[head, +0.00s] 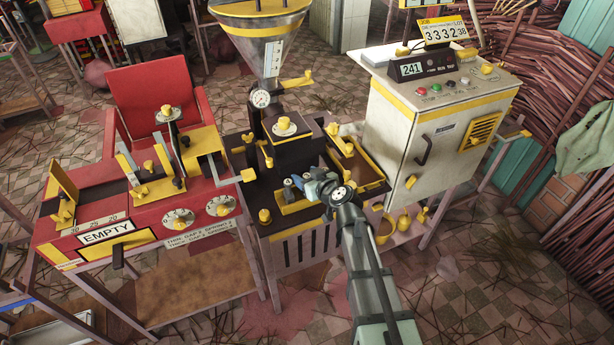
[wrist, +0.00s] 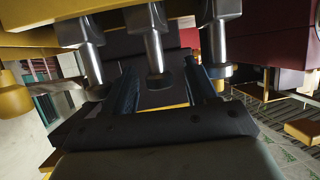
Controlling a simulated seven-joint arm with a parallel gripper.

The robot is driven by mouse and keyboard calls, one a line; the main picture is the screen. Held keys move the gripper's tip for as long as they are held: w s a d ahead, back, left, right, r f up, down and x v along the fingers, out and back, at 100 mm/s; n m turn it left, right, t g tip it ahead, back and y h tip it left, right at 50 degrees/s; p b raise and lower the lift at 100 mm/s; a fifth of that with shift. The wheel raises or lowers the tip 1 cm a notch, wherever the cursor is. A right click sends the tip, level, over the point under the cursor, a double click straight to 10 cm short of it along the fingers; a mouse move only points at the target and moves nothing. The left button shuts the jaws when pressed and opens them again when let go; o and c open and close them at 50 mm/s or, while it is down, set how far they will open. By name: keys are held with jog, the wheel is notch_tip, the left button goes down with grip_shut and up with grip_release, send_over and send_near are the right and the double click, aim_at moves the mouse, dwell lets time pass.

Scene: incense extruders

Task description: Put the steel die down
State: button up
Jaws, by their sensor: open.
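My gripper (head: 316,184) is at the front of the dark bench, beside a small yellow-edged holder (head: 291,207). Small grey metal pieces (head: 289,184) show at the holder, left of the gripper. In the wrist view my gripper (wrist: 163,92) has its two dark fingers apart. Three steel posts with wider ends show there: a middle one (wrist: 156,50) in line with the gap between the fingers, a left one (wrist: 91,62) and a right one (wrist: 216,45). I cannot tell which is the steel die, or whether the fingers touch the middle post.
The extruder with its hopper (head: 262,50) stands behind the gripper. A yellow-edged trough (head: 355,165) lies to the right, beside the white cabinet (head: 428,125). The red bench (head: 130,212) with levers and dials is at left.

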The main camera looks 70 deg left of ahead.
jog(key=shift+r, duration=0.1)
jog(key=v, duration=1.2)
jog(key=shift+w, duration=0.1)
jog(key=w+d+f+m+t+h, duration=0.1)
jog(key=w+d+f+m+h, duration=0.2)
jog(key=w+d+f, duration=0.65)
jog(key=w+d+f+m+t+h, duration=0.1)
jog(key=w+d+f+m+h, duration=0.2)
jog(key=w+d+f, duration=0.7)
jog(key=s+d+f+m+h, duration=0.1)
jog(key=d+f+m+h, duration=0.15)
jog(key=d+f, duration=1.05)
jog(key=s+d+f+m+g+h, duration=0.1)
jog(key=s+d+f+m+g, duration=0.2)
jog(key=d, duration=0.8)
jog(key=s+d+f+m+h, duration=0.2)
jog(key=d+f+m, duration=0.15)
jog(key=d, duration=0.65)
jog(key=s+d+f+m+g+h, duration=0.1)
jog(key=s+d+f+m+g, duration=0.1)
jog(key=s+d, duration=0.4)
jog(key=s+d+f+m+g+h, duration=0.1)
jog(key=s+d+f+m+g, duration=0.1)
jog(key=s+d, duration=0.5)
jog(key=d+f, duration=0.1)
jog(key=d, duration=0.2)
jog(key=shift+s+d+f+m, duration=0.2)
jog(key=shift+s+d+m, duration=0.1)
jog(key=shift+d, duration=0.05)
